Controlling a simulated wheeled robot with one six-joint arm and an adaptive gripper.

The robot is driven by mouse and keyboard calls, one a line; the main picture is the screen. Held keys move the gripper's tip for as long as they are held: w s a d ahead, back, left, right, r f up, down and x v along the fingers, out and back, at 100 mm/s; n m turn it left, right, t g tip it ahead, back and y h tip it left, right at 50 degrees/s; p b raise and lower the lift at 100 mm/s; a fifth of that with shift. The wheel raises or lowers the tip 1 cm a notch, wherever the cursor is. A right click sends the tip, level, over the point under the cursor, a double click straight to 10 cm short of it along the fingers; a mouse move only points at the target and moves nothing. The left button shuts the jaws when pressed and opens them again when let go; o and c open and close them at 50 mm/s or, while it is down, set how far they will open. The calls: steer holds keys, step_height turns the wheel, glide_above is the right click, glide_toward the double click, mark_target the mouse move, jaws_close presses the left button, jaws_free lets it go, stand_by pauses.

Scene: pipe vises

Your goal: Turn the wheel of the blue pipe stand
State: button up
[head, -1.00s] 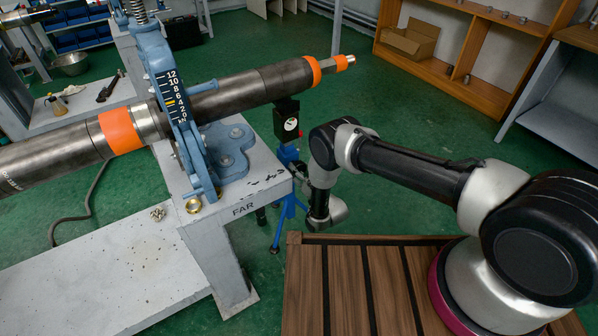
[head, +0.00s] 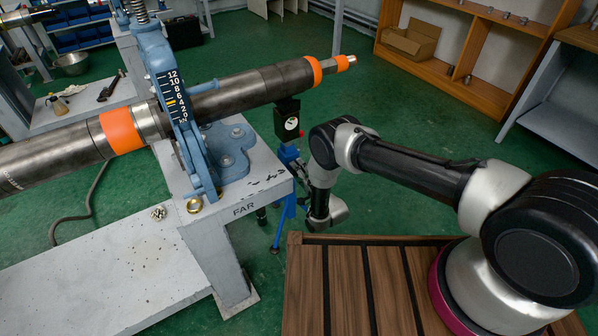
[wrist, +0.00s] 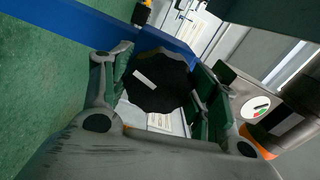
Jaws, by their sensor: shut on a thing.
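The blue pipe stand (head: 287,207) is a tripod on the green floor, beside the grey bench end marked FAR. A black box with a round dial (head: 291,123) tops it, under the dark pipe (head: 270,86). In the wrist view its blue beam (wrist: 90,20) crosses the top. Its wheel (wrist: 165,92) is a black many-sided knob with a white mark. My gripper (wrist: 160,76) is shut on the wheel, one green-padded finger on each side. In the head view my wrist hides most of the gripper, and the wheel cannot be made out.
A light blue clamp frame (head: 180,115) with a number scale surrounds the pipe on the grey bench (head: 245,180). A wooden slatted deck (head: 345,285) lies under my arm. An orange shelf (head: 480,60) stands at the back right. Green floor is open behind the stand.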

steer(key=m, duration=0.4)
steer(key=shift+m, duration=0.3)
steer(key=m, duration=0.3)
steer(key=shift+r+m, duration=0.1)
steer(key=shift+m, duration=0.3)
steer(key=m, duration=0.4)
steer(key=shift+d, duration=0.1)
steer(key=m, duration=0.4)
steer(key=shift+d, duration=0.1)
steer(key=shift+m, duration=0.5)
steer(key=o, duration=1)
steer(key=shift+w+r, duration=0.1)
